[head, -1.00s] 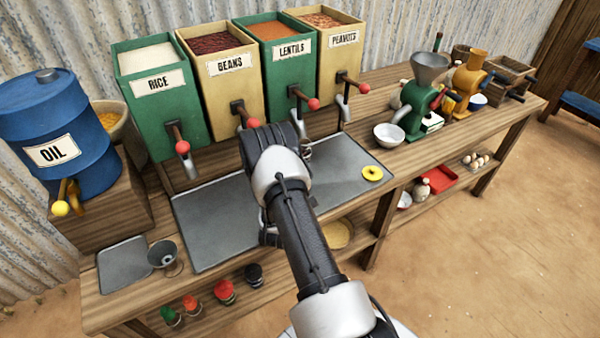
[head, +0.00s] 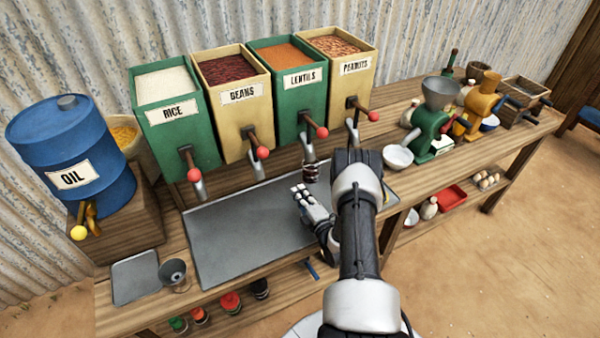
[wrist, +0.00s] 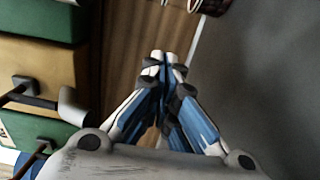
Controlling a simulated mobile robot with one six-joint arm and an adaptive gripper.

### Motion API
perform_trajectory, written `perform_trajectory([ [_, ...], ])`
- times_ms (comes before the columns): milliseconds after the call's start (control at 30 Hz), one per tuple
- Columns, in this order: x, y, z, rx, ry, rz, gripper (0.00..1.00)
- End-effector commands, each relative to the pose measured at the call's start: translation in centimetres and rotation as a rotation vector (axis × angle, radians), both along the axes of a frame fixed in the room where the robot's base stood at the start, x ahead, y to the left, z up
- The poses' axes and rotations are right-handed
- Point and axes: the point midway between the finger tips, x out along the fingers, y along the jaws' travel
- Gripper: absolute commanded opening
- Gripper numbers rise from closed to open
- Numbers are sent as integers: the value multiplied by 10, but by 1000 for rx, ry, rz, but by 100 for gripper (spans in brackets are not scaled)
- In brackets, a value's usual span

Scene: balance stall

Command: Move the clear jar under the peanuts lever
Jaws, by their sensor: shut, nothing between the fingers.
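A small clear jar with dark red contents (head: 311,171) stands on the metal tray (head: 235,238), just below the lentils spout. Part of the jar shows at the top edge of the wrist view (wrist: 208,5). The peanuts bin (head: 337,77) is at the right of the row. Its lever (head: 362,108) ends in a red knob, with a spout below it. My gripper (head: 300,191) is shut and empty, a little in front of the jar and apart from it. Its closed fingertips show in the wrist view (wrist: 165,60). My arm hides the tray's right part.
Rice (head: 175,115), beans (head: 236,100) and lentils (head: 297,90) bins stand left of peanuts, their levers sticking out over the tray. A white bowl (head: 398,157) and green grinder (head: 432,120) stand to the right. A metal cup (head: 174,275) and the oil barrel (head: 72,160) are left.

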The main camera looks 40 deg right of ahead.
Motion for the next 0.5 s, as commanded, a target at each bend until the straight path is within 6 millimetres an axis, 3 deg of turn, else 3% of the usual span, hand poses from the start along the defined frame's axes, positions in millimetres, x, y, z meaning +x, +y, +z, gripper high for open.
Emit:
perform_trajectory([
  [167, 23, -4, -1, -2, -1, 5, 0],
  [500, 94, -21, -2, -3, -3, 4, 0],
])
